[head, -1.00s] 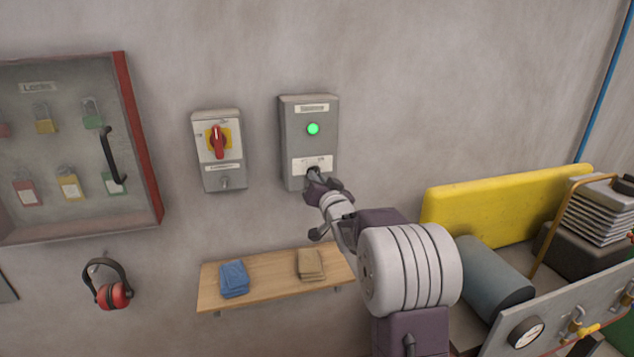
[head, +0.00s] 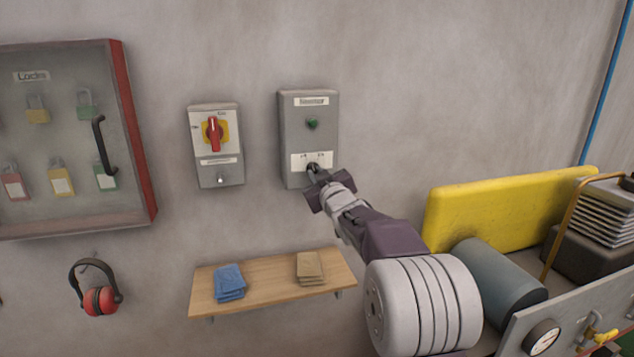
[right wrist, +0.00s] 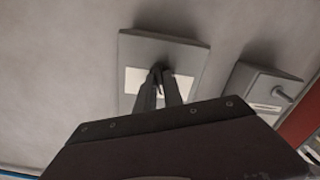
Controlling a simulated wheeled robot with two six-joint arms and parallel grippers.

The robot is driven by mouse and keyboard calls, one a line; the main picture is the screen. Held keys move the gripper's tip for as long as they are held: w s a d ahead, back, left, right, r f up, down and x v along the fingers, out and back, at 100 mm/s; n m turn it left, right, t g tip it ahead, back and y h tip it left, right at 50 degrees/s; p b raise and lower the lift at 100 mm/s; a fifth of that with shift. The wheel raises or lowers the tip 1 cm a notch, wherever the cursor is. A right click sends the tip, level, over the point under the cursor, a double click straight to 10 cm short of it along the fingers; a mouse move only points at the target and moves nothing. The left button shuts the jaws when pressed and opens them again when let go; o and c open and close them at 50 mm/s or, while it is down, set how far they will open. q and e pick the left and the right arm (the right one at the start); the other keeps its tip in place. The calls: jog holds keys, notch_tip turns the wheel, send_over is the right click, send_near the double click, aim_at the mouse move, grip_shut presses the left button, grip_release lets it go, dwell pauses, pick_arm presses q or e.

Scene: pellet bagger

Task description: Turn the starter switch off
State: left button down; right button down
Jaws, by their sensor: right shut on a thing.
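The starter box (head: 309,140) is a grey box on the wall with a label at its top, a green lamp (head: 312,124) that is dark, and a white plate (head: 322,160) low on its front. The starter switch (head: 313,169) is a small dark knob on that plate, mostly hidden by my gripper. My right gripper (head: 318,176) is at the knob and shut on it. In the right wrist view the two fingers (right wrist: 160,82) meet over the white plate of the box (right wrist: 135,80). My left gripper is not in view.
A grey isolator with a red handle (head: 214,133) on yellow hangs left of the box. A glass-fronted lock cabinet (head: 130,130) is further left. A wooden shelf (head: 260,290) with cloths is below. Yellow-panelled machinery (head: 500,210) stands at right.

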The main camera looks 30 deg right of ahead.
jog(key=shift+n+b, duration=0.3)
jog(key=shift+n, duration=0.6)
jog(key=c, duration=1.5)
grip_release()
jog(key=shift+o, duration=0.2)
jog(key=v, duration=0.9)
jog(key=shift+b, duration=0.35)
jog(key=shift+s, duration=0.1)
